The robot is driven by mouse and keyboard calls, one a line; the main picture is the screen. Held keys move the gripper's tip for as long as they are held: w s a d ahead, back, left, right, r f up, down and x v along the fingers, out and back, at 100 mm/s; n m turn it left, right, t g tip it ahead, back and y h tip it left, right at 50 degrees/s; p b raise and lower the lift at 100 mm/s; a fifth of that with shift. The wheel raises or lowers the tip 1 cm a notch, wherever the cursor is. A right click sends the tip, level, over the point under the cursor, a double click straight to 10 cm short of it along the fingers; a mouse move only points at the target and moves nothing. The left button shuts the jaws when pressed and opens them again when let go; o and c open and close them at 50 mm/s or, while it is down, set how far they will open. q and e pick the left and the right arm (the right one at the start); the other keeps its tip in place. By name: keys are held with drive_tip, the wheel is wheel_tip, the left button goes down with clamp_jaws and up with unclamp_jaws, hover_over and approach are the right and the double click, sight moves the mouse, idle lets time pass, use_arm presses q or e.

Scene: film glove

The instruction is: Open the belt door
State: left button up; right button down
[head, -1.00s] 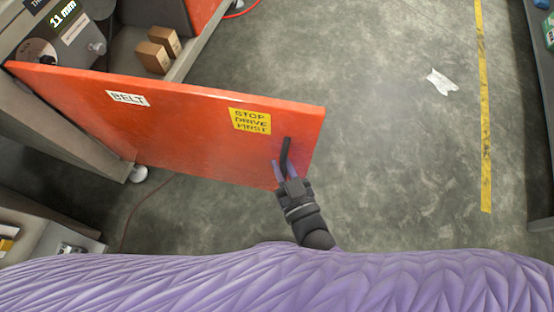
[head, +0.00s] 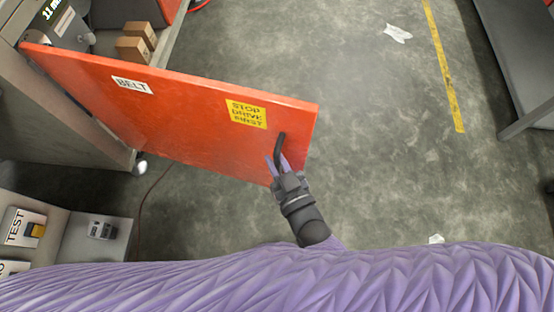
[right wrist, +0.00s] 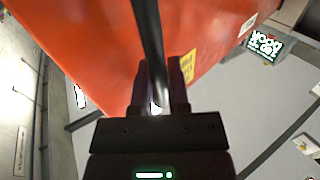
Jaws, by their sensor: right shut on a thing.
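The belt door is an orange panel (head: 190,115) with a white BELT label and a yellow "stop drive first" label. In the head view it stands swung out from the machine at the left, with floor showing beyond its free edge. Its black bar handle (head: 281,144) is near the free edge. My right gripper (head: 277,165) is shut on the handle. In the right wrist view the handle (right wrist: 148,35) runs down between the gripper's fingers (right wrist: 160,88), close to the orange door face (right wrist: 85,45). My left gripper is in neither view.
Two small brown boxes (head: 139,42) sit inside the machine behind the door. A grey unit (head: 90,235) with a TEST box (head: 22,227) stands at lower left. A dark bench (head: 515,50) is at upper right. The floor right of the door is mostly clear, with a yellow line (head: 442,60).

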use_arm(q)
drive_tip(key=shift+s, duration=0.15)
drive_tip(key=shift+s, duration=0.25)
use_arm(e)
drive_tip(key=c, duration=0.6)
unclamp_jaws()
drive_tip(key=shift+c, duration=0.2)
use_arm(q)
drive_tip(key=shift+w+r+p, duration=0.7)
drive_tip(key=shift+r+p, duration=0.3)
drive_tip(key=shift+p, duration=0.1)
use_arm(e)
drive_tip(key=v, duration=1)
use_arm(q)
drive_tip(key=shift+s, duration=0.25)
use_arm(e)
drive_tip(key=shift+f, duration=0.1)
